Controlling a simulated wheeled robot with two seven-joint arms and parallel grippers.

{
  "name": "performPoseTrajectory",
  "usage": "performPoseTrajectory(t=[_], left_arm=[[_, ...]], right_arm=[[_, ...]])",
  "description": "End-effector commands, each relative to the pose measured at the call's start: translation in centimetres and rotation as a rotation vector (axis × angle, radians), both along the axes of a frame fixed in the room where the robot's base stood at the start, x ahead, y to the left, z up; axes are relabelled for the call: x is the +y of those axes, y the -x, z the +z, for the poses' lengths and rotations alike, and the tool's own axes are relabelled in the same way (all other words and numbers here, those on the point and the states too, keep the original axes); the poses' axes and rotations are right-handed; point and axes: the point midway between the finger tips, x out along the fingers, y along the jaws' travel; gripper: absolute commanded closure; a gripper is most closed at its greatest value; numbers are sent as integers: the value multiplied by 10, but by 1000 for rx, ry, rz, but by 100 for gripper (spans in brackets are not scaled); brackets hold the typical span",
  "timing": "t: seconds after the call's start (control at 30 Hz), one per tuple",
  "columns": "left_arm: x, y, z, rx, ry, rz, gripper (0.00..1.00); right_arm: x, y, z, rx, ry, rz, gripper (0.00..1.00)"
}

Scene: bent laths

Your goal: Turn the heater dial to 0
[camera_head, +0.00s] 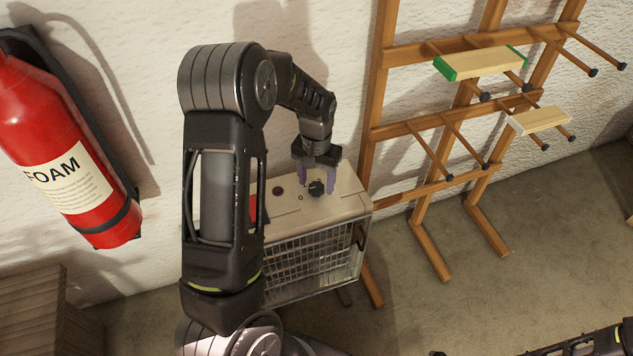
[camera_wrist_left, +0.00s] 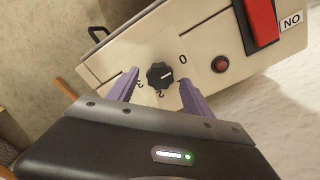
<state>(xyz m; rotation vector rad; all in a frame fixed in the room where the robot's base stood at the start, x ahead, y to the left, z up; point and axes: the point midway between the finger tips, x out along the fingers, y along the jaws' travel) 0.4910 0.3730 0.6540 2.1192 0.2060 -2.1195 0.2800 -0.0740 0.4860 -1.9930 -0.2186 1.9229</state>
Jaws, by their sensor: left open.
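The heater (camera_head: 290,208) is a cream box with a wire grille front, standing by the wall. Its black ridged dial (camera_head: 317,188) is on the top panel and also shows in the left wrist view (camera_wrist_left: 160,76). A light pointer mark on the dial faces right in the wrist view, near the printed 0 (camera_wrist_left: 183,58); the exact alignment is hard to tell. My left gripper (camera_head: 318,184) is open above the panel, its purple fingers on either side of the dial. Contact with the dial cannot be told. My right gripper is not in view.
A dark red round button (camera_wrist_left: 220,64) and a red switch (camera_wrist_left: 262,20) sit on the same panel. A wooden rack (camera_head: 375,130) with pegs stands close at right. A red fire extinguisher (camera_head: 65,150) hangs at left.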

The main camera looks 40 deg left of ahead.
Motion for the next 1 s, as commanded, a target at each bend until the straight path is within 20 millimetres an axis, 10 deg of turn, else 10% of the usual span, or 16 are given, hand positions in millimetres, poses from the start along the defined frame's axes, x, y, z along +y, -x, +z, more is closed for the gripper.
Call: performPoseTrajectory(t=[0.4,1.0], left_arm=[[0,0,62,-1,0,1,41],[0,0,67,0,0,0,41]], right_arm=[[0,0,6,0,0,0,100],[0,0,6,0,0,0,100]])
